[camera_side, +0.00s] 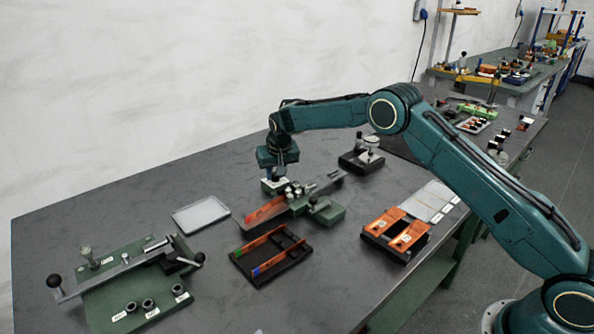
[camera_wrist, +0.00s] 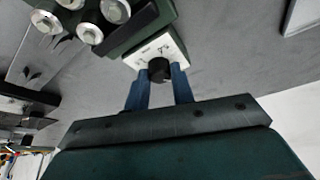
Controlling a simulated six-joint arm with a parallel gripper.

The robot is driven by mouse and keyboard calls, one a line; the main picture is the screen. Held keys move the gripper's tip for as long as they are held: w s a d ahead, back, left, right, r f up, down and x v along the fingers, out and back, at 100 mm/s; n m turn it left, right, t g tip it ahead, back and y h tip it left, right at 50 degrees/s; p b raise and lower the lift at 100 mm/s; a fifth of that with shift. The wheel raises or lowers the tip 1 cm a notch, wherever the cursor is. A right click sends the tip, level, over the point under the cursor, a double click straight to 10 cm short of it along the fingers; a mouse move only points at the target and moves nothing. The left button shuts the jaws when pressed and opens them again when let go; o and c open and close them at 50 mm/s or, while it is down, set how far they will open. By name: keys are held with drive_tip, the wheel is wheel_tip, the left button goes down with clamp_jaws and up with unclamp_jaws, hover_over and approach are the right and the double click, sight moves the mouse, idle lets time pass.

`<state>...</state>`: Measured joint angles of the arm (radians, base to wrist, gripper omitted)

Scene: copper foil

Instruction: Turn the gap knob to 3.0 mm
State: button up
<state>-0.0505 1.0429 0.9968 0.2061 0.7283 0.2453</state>
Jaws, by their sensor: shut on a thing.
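The gap knob (camera_wrist: 159,71) is a small black round knob on a white dial plate (camera_wrist: 156,46) in the wrist view. The plate also shows in the side view (camera_side: 272,187), at the back end of a green roller machine (camera_side: 325,210). My gripper (camera_wrist: 160,74) has its two blue fingers on either side of the knob and is shut on it. In the side view my gripper (camera_side: 269,176) points down over the plate, and the knob is hidden there. The dial marks are too small to read.
An orange foil strip (camera_side: 265,209) lies at the machine beside several metal rollers (camera_wrist: 116,10). A black tray (camera_side: 262,272) with foil strips, a grey flat tray (camera_side: 201,215), a green lever fixture (camera_side: 140,285) and a tray of orange pieces (camera_side: 375,234) stand around.

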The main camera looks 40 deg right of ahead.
drive_tip(key=shift+m, duration=0.4)
drive_tip(key=shift+w+a+m+g+h, duration=0.1)
drive_tip(key=shift+m+g+h, duration=0.3)
drive_tip(key=shift+m, duration=0.85)
drive_tip(key=shift+m+g+h, duration=0.2)
drive_tip(key=shift+m+h, duration=0.3)
drive_tip(key=shift+m, duration=0.75)
drive_tip(key=o, duration=1)
drive_tip(key=shift+r, duration=0.15)
drive_tip(key=v, duration=1.1)
drive_tip(key=shift+a+r, duration=0.2)
drive_tip(key=shift+r, duration=0.1)
